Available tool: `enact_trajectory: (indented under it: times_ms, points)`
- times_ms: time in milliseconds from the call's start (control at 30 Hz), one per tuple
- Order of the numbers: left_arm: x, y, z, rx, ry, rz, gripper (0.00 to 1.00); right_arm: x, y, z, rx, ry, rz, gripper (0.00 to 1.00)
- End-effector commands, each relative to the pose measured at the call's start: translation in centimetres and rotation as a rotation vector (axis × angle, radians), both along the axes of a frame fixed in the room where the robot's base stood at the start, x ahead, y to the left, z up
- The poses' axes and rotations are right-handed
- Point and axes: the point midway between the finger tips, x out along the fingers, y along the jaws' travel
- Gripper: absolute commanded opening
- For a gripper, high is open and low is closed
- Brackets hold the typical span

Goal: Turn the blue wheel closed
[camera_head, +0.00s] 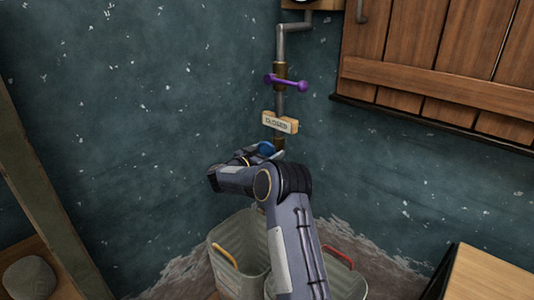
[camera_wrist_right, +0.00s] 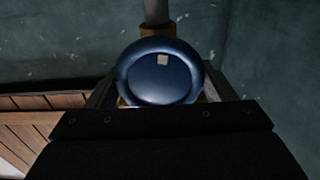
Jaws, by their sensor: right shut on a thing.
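The blue wheel (camera_head: 266,148) sits low on the vertical pipe in the corner, mostly hidden behind my right arm in the head view. In the right wrist view the blue wheel (camera_wrist_right: 160,75) is seen face on, round, with a small pale square mark near the top of its middle. My right gripper (camera_head: 262,153) is at the wheel, and in the right wrist view its fingers (camera_wrist_right: 158,97) lie on both sides of the rim, shut on it. A sign reading "CLOSED" (camera_head: 280,122) hangs on the pipe just above the wheel. My left gripper is not in view.
A purple handle (camera_head: 286,83) crosses the pipe above the sign. Bins with a yellow handle (camera_head: 225,256) and a red handle (camera_head: 338,256) stand below my arm. A wooden shutter (camera_head: 440,75) is at the right, and a wooden box (camera_head: 485,275) at lower right.

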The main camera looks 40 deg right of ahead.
Motion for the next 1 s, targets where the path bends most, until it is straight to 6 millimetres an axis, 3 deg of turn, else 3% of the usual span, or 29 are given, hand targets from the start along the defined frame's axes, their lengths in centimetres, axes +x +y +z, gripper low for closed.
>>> enact_trajectory:
  times_ms: [1000]
  points:
    - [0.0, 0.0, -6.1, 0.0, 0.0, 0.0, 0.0, -0.3, 0.0, -0.6, 0.081, -0.95, 0.001, 0.54]
